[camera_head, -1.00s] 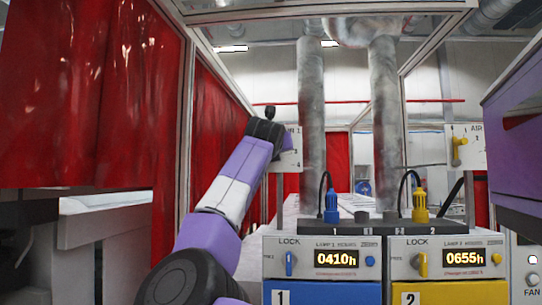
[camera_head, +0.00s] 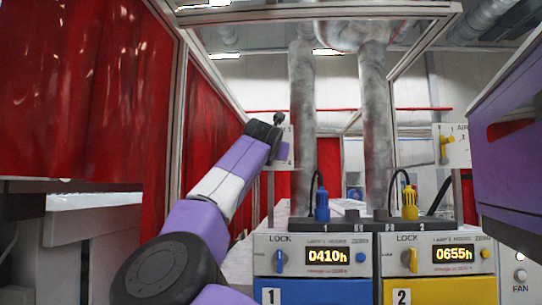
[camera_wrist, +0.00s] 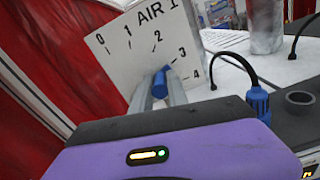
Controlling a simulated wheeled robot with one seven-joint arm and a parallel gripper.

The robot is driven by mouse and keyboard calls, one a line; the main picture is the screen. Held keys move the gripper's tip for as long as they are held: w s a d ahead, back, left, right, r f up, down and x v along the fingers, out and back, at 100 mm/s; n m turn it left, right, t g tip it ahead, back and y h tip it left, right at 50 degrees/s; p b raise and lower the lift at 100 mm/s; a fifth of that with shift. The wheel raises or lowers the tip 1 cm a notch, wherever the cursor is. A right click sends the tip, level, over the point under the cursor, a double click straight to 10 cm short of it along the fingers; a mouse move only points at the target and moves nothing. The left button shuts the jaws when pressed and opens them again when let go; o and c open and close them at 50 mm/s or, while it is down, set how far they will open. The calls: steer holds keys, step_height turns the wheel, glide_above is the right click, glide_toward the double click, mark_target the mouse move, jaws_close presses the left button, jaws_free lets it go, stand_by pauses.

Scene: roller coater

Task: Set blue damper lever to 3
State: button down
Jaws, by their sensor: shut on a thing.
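The white AIR 1 scale plate (camera_wrist: 135,50) carries marks 0 to 4 in the wrist view. The blue damper lever (camera_wrist: 160,84) stands in front of it, its tip close to the tick beside the 3. My gripper (camera_wrist: 165,87) is shut on the lever, with a finger on either side of it. In the head view my arm reaches up to the plate (camera_head: 284,160), and the gripper and lever are hidden or too small to make out there.
A yellow lever (camera_head: 447,147) sits on the AIR 2 plate at right. Below are lamp boxes with a blue lock knob (camera_head: 280,258) and a yellow lock knob (camera_head: 412,260). A blue cable plug (camera_head: 322,206) stands near my arm. Red curtains (camera_head: 80,90) hang at left.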

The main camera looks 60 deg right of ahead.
steer(key=c, duration=1.3)
jaws_free()
steer(key=shift+a, duration=0.1)
steer(key=b+v, duration=0.2)
steer(key=v, duration=0.5)
steer(key=shift+s+a+b, duration=0.15)
steer(key=shift+a+b, duration=0.15)
steer(key=shift+b, duration=0.05)
